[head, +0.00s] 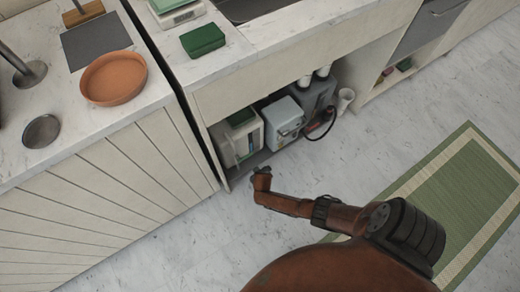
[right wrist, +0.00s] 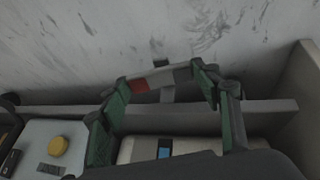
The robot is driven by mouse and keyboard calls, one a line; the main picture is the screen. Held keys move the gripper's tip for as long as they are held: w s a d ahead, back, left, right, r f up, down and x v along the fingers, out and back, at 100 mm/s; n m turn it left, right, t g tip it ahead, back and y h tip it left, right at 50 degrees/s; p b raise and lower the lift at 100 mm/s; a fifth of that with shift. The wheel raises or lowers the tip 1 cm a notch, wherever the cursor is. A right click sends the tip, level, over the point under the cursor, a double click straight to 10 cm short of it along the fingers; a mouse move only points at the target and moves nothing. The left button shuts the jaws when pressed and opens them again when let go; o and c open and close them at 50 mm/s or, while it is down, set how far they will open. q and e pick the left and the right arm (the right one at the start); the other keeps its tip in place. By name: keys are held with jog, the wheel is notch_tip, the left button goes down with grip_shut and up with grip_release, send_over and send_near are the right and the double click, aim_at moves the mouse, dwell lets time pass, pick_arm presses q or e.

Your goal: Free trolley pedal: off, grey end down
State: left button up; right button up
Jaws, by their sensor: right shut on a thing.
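The pedal (right wrist: 140,85) shows in the right wrist view as a short bar in front of the trolley's edge, with a red part at left and a dark grey part at right. The bar slants in the picture; I cannot tell which end is lower. My right gripper (right wrist: 164,83) has its green-padded fingers at both sides of the bar and is shut on it. In the head view my right gripper (head: 262,173) is low at the trolley's front edge and hides the pedal. The trolley board (right wrist: 265,106) runs across behind it. My left gripper is out of view.
On the trolley under the counter stand a white box (head: 247,137), a light blue machine (head: 284,120) and a dark machine (head: 315,95) with a hose. A green mat (head: 470,185) lies at right; the marble floor in front is clear.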

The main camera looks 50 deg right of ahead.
jog(key=shift+a, duration=0.15)
dwell(0.3)
jog(key=o, duration=1.1)
jog(key=shift+o, duration=0.2)
jog(key=shift+r, duration=0.1)
jog(key=shift+s+a+r, duration=0.25)
jog(key=shift+r, duration=0.3)
jog(key=v, duration=1)
jog(key=shift+a+r, duration=0.15)
jog(key=shift+r, duration=0.05)
